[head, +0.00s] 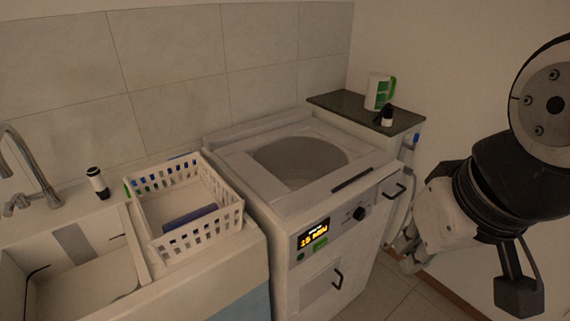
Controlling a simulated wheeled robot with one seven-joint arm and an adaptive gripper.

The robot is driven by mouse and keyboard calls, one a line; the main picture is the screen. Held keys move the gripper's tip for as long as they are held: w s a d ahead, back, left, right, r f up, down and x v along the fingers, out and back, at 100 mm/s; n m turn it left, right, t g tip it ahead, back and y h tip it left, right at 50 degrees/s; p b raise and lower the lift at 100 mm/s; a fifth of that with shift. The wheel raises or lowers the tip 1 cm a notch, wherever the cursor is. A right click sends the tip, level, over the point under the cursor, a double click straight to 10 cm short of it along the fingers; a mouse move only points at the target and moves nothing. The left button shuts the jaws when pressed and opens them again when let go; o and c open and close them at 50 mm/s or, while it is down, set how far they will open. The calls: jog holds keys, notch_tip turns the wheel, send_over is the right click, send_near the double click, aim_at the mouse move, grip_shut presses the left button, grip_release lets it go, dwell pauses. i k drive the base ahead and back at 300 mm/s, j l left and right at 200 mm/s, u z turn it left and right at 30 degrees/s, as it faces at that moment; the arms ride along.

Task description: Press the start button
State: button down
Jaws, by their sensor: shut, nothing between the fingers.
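A white washing machine (285,200) stands in the middle of the head view. Its front panel has a lit display (313,234) with orange characters. A small green button (320,244) sits just below the display; its label is too small to read. A dark round knob (360,213) is to the right of the display. My gripper (407,258) is shut and empty, pointing down to the right of the machine's front. It is clear of the green button, which is in plain view to its left.
A white basket (190,208) with a blue item stands left of the machine, beside a sink (70,270) with a faucet (28,165). A black-and-white bottle (97,183) stands by the sink. A dark shelf (345,104) holds a green-and-white mug (377,91) and another small bottle (387,117).

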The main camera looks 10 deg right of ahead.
aim_at(316, 247)
jog(key=k+j+u, duration=0.15)
jog(key=u, duration=0.25)
jog(key=k+j+u, duration=0.25)
jog(key=u, duration=0.2)
